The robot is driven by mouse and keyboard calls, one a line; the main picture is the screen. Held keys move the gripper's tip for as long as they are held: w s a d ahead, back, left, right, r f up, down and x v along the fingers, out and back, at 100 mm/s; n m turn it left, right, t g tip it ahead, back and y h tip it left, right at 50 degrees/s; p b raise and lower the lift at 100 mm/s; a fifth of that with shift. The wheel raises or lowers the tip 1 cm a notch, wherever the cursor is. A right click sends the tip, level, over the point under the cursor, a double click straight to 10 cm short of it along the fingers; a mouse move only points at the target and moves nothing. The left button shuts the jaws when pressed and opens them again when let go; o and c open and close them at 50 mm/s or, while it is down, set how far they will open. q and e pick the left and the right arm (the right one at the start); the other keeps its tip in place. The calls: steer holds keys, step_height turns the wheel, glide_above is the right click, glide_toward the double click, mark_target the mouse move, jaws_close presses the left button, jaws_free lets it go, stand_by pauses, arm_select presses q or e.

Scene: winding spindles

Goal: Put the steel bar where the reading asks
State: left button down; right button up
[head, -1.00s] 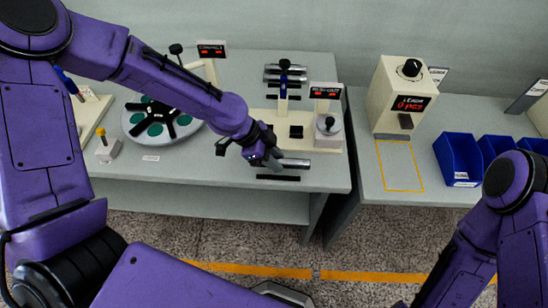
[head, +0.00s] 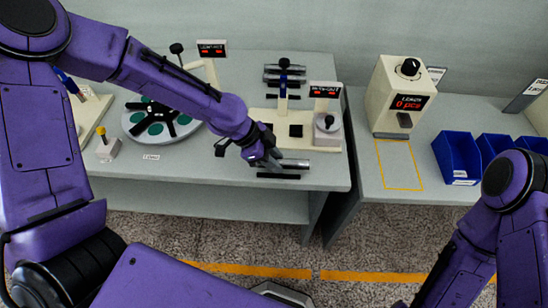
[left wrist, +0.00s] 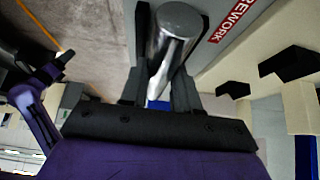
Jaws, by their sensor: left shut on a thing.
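The steel bar (head: 296,163) is a shiny grey cylinder at the front right of the left bench. My left gripper (head: 272,160) is shut on it, and the bar points to the right from the fingers. In the left wrist view the bar (left wrist: 172,45) sits between the two dark fingers (left wrist: 160,85), its round end facing the camera. A red REWORK label (left wrist: 232,20) lies beside it there. In the head view a dark strip (head: 278,176) shows just below the bar; whether the bar touches the bench is unclear. My right gripper is out of view.
A cream fixture with a dial and a small red readout (head: 325,91) stands behind the bar. Several bars lie on a rack (head: 285,75) farther back. A round plate with green pads (head: 160,122) is at left. A cream machine (head: 404,95) and blue bins (head: 458,158) occupy the right bench.

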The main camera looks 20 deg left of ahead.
arm_select(q)
steer(key=shift+f, duration=0.1)
steer(key=c, duration=0.8)
jaws_free()
steer(key=shift+o, duration=0.2)
steer(key=shift+a+r, duration=0.15)
steer(key=shift+r, duration=0.05)
steer(key=v, duration=1)
steer(key=shift+s, duration=0.15)
